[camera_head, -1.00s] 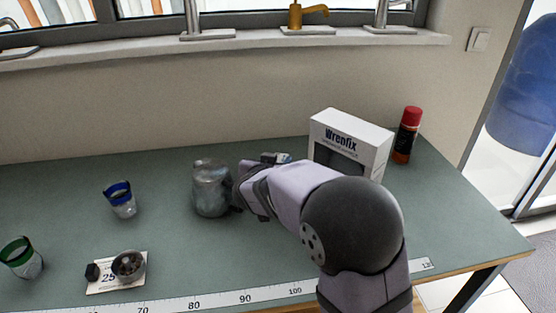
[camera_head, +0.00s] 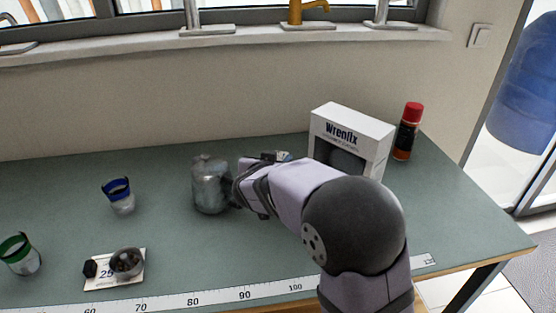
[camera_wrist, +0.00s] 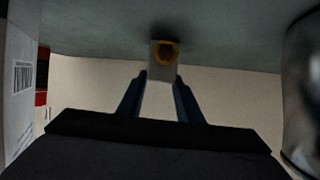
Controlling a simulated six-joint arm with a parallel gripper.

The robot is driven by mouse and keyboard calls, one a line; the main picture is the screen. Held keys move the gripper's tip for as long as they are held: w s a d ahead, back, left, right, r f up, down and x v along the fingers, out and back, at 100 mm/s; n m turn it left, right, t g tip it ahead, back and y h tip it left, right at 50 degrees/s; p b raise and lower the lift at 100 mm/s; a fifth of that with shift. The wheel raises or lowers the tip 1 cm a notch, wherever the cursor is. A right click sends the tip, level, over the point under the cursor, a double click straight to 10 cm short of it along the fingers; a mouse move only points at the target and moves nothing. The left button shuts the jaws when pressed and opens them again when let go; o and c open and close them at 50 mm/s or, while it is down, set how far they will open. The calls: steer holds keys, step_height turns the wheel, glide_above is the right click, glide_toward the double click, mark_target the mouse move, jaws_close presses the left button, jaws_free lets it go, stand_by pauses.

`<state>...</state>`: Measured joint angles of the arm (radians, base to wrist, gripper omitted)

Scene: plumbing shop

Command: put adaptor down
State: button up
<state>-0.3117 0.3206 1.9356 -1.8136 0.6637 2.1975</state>
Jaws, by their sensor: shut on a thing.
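The adaptor (camera_wrist: 165,52) shows in the wrist view as a small pale piece with a brass-coloured hexagonal end. My gripper (camera_wrist: 160,92) is shut on it, with a dark blue finger on either side. The bench top fills the upper part of this view, and the adaptor's end lies against it in the picture. I cannot tell whether they touch. In the head view my arm hides the adaptor and the fingertips. My gripper there is low over the bench (camera_head: 165,243), between the grey metal canister (camera_head: 210,186) and the Wrenfix box (camera_head: 372,150).
The canister is close beside my wrist. A blue-rimmed cup (camera_head: 120,200), a green-rimmed cup (camera_head: 20,257) and a numbered card (camera_head: 105,284) bearing small parts are on the left. A measuring strip (camera_head: 220,300) runs along the front edge.

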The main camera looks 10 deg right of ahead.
steer(key=shift+f+b, duration=0.3)
steer(key=shift+b, duration=0.15)
steer(key=o, duration=1.2)
step_height(320, 180, up, 10)
steer(key=shift+p, duration=0.45)
steer(key=s+f+g+y+p, duration=0.1)
steer(key=s+f+g+p, duration=0.1)
steer(key=s, duration=0.6)
steer(key=s+d+f+n+g+y+p, duration=0.1)
steer(key=s+g+p, duration=0.3)
steer(key=s, duration=0.4)
steer(key=s+f+g+y+p, duration=0.1)
steer(key=s+f+g+p, duration=0.3)
steer(key=s, duration=0.4)
steer(key=shift+d+p, duration=0.4)
steer(key=shift+p, duration=0.4)
steer(key=s+n+p, duration=0.1)
steer(key=s+p, duration=0.1)
steer(key=s, duration=0.1)
steer(key=s+f+n+g+y+p, duration=0.1)
steer(key=s, duration=0.3)
steer(key=s+d+n+g+y+p, duration=0.1)
steer(key=s+p, duration=0.1)
steer(key=s, duration=0.2)
steer(key=shift+s+d+f+p, duration=0.1)
steer(key=shift+s+f+p, duration=0.05)
steer(key=shift+f+p, duration=0.15)
steer(key=shift+s+f+n, duration=0.15)
steer(key=shift+s+n, duration=0.15)
steer(key=shift+s, duration=0.05)
